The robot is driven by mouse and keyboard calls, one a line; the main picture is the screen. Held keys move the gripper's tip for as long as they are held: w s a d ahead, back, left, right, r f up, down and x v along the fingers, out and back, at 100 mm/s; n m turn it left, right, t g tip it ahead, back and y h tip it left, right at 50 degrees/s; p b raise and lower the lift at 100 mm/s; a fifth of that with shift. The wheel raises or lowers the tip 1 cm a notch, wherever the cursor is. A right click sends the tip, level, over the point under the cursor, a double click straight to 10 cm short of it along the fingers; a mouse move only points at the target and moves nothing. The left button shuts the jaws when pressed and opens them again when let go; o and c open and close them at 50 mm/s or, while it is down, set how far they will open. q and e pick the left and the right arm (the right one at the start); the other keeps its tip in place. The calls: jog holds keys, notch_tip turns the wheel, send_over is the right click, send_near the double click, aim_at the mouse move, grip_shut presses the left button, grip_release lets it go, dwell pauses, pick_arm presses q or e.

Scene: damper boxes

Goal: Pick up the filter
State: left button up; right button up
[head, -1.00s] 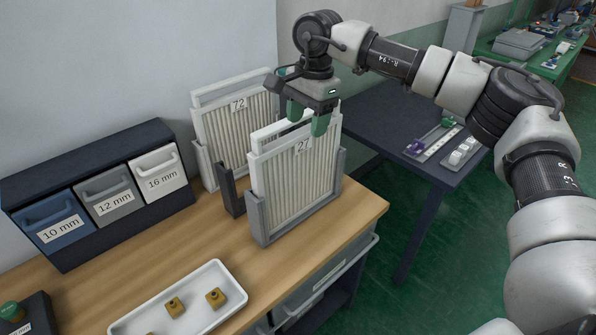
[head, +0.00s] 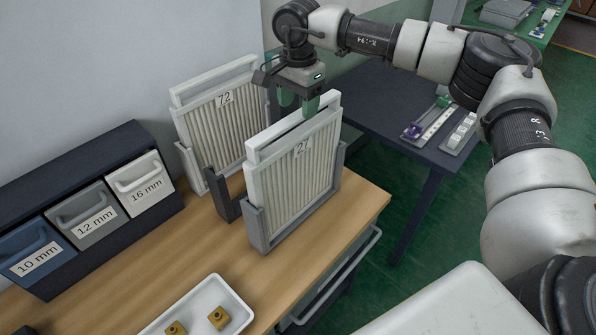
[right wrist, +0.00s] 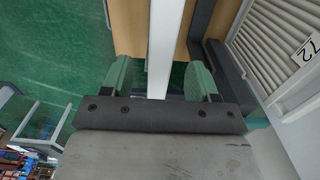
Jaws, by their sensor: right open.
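Two pleated filters with white frames stand upright in grey holders on the wooden bench. The nearer filter (head: 295,175) has a label that looks like 27. The farther filter (head: 215,135) is labelled 72. My right gripper (head: 297,102) is open, pointing down at the top edge of the nearer filter, toward its right end. In the right wrist view, a white frame bar (right wrist: 164,50) runs between the two green fingers (right wrist: 158,78), with gaps on both sides. The 72 filter (right wrist: 290,50) shows there at the right. My left gripper is not in view.
A dark drawer unit (head: 95,150) labelled 10, 12 and 16 mm stands at the left. A white tray (head: 245,300) with brass-coloured parts lies at the front. A dark table (head: 375,105) stands behind the bench at the right, with green floor between.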

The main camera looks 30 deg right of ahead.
aim_at(298, 114)
jog(key=shift+f, duration=0.25)
notch_tip(298, 114, down, 5)
jog(key=p, duration=0.3)
jog(key=shift+w+r, duration=0.1)
jog(key=shift+r, duration=0.1)
jog(key=shift+f, duration=0.35)
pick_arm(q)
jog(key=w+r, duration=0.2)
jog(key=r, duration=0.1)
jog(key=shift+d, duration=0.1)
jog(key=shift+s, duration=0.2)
pick_arm(e)
jog(key=shift+c, duration=0.4)
jog(key=shift+c, duration=1.2)
grip_shut()
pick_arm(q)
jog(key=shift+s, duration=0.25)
pick_arm(e)
jog(key=shift+r, duration=0.1)
